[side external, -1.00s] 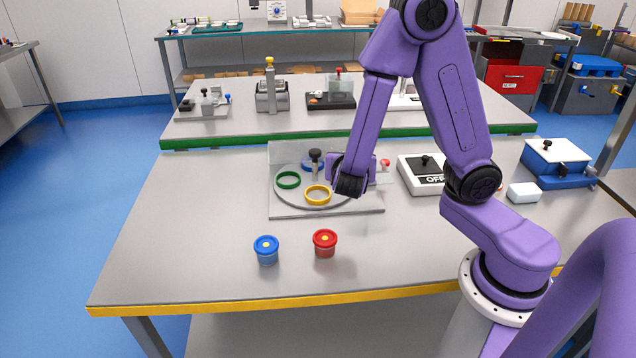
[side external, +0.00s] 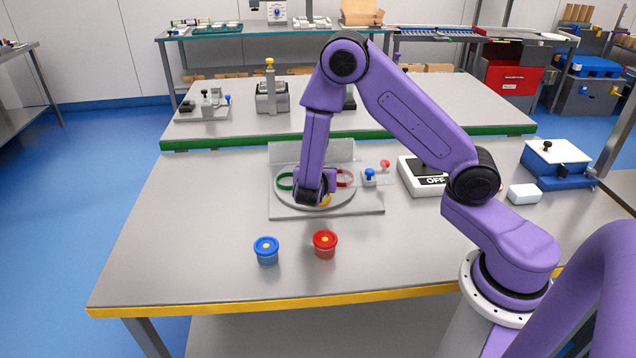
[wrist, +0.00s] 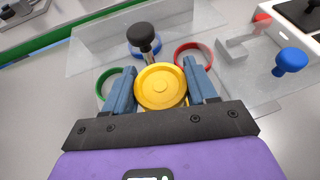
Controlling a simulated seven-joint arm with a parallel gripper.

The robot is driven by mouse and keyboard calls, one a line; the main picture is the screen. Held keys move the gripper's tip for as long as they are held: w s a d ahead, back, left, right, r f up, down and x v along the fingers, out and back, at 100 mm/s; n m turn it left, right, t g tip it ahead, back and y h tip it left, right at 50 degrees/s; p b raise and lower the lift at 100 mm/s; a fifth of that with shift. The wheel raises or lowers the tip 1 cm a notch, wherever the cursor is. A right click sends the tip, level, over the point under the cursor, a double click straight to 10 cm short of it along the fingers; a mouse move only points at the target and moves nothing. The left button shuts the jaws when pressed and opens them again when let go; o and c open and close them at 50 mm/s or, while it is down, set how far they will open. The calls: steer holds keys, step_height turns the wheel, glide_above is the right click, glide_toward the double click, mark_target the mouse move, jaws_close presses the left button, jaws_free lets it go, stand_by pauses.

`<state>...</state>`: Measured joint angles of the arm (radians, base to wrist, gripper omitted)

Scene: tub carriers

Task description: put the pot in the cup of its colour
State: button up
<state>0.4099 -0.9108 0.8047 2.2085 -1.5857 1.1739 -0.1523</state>
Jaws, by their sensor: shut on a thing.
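My gripper (side external: 312,192) is shut on a yellow-lidded pot (wrist: 161,87), seen from above between the two fingers in the wrist view. It is over the front of a round carousel. The yellow cup (side external: 326,200) shows only a bit of rim beside my gripper; the pot hides it in the wrist view. I cannot tell whether the pot is above the cup or inside it. The green cup (wrist: 112,86) is left, the blue cup (wrist: 146,50) behind, the red cup (wrist: 194,56) right. The carousel stands on a grey base plate (side external: 350,207).
A black knob (wrist: 141,36) stands up mid-carousel, close behind the pot. A clear panel (side external: 330,150) stands at the back. A blue knob (side external: 370,174) and a red knob (side external: 385,163) are at right. A blue pot (side external: 266,250) and a red pot (side external: 325,244) stand in front.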

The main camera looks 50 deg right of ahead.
steer(key=shift+w+f, duration=0.2)
steer(key=shift+f, duration=1.55)
steer(key=shift+f, duration=0.15)
steer(key=o, duration=1.1)
steer(key=shift+c, duration=0.2)
steer(key=shift+r, duration=0.2)
steer(key=v, duration=1.2)
steer(key=s+a+r+m+g+y, duration=0.1)
steer(key=s+r+m+g+y, duration=0.2)
steer(key=s, duration=0.9)
steer(key=s+a+r+m+g+y, duration=0.2)
steer(key=s+r+m+g+y, duration=0.2)
steer(key=s, duration=0.9)
step_height(320, 180, up, 3)
steer(key=m+y, duration=0.4)
steer(key=m, duration=0.1)
steer(key=shift+s+f+y, duration=0.15)
steer(key=shift+s+y, duration=0.1)
steer(key=shift+y, duration=0.15)
